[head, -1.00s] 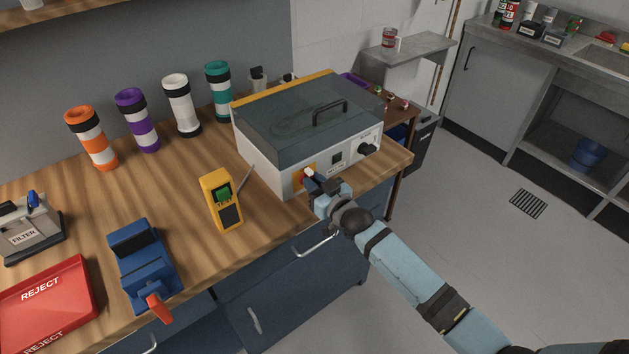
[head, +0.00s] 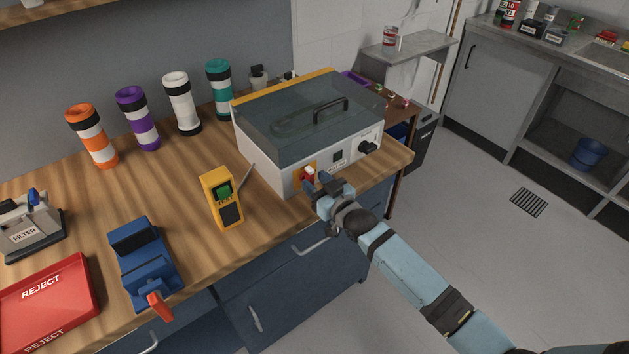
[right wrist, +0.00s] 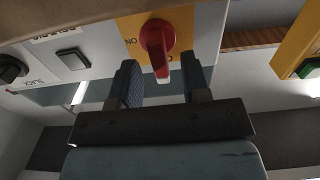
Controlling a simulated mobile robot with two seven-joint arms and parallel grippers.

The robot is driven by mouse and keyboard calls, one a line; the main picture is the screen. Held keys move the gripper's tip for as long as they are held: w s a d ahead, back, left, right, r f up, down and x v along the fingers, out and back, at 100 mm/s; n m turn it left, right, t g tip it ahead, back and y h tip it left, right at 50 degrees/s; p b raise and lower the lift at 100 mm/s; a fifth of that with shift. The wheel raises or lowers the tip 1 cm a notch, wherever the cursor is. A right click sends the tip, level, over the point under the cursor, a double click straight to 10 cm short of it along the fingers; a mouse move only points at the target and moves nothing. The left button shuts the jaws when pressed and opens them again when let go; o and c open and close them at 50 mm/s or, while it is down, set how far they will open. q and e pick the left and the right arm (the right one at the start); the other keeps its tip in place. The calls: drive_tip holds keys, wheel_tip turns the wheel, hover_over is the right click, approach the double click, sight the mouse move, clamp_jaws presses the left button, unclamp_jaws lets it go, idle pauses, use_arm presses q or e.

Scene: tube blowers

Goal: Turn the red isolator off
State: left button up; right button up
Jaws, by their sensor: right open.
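The red isolator (head: 310,173) is a rotary handle on a yellow plate on the front of a white box (head: 270,160) with a dark see-through lid. In the right wrist view the red handle (right wrist: 157,45) stands out from the yellow plate, with "ON" lettered at its left. My right gripper (head: 320,185) is at the front of the box, just before the isolator. In the right wrist view its two fingers (right wrist: 160,85) are apart, with the tip of the handle showing in the gap between them. I cannot tell whether they touch it. My left gripper is not in view.
A black knob (head: 368,147) and a dark switch (head: 337,156) are on the same panel. A yellow tester (head: 222,199) stands left of the box. A blue device (head: 143,265) with a red handle and a red reject tray (head: 50,300) are further left.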

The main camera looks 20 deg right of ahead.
drive_tip(key=v, duration=1.3)
drive_tip(key=shift+b, duration=0.4)
drive_tip(key=shift+r, duration=0.1)
drive_tip(key=s+a+f+g+h+p, duration=0.1)
drive_tip(key=s+f+g+p, duration=0.2)
drive_tip(key=s, duration=0.7)
drive_tip(key=s+a+f+m+g+h+p, duration=0.1)
drive_tip(key=s+p, duration=0.4)
drive_tip(key=s, duration=0.5)
wheel_tip(320, 180, down, 2)
drive_tip(key=shift+s+a+f+g+h+p, duration=0.25)
drive_tip(key=shift+a+g+h+p, duration=0.2)
drive_tip(key=shift+a+g, duration=0.45)
drive_tip(key=shift+d, duration=0.15)
